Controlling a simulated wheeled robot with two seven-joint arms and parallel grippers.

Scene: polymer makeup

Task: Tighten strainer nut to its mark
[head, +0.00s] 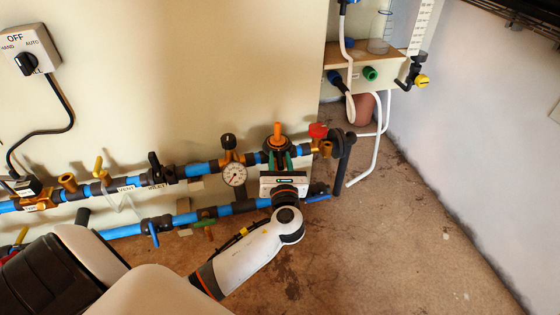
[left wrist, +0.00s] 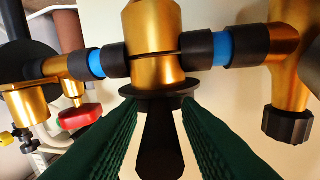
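In the left wrist view a brass fitting (left wrist: 153,70) sits in the pipe line, with a black flange (left wrist: 158,92) and a tapered black part (left wrist: 161,145) pointing toward me. I take this to be the strainer and its nut; no mark is readable. My left gripper (left wrist: 160,108) has green ribbed fingers, open on both sides of the tapered part, with gaps visible. In the head view, my left gripper (head: 279,158) is at the upper pipe, below the brass-orange stem (head: 277,130) of that fitting. My right gripper is not in view.
A gauge (head: 234,174) stands left of my gripper and a red knob (head: 317,130) right of it. A lower pipe with a blue lever (head: 153,233) runs nearby. A shelf unit (head: 370,75) hangs at upper right. The floor (head: 400,250) at right is clear.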

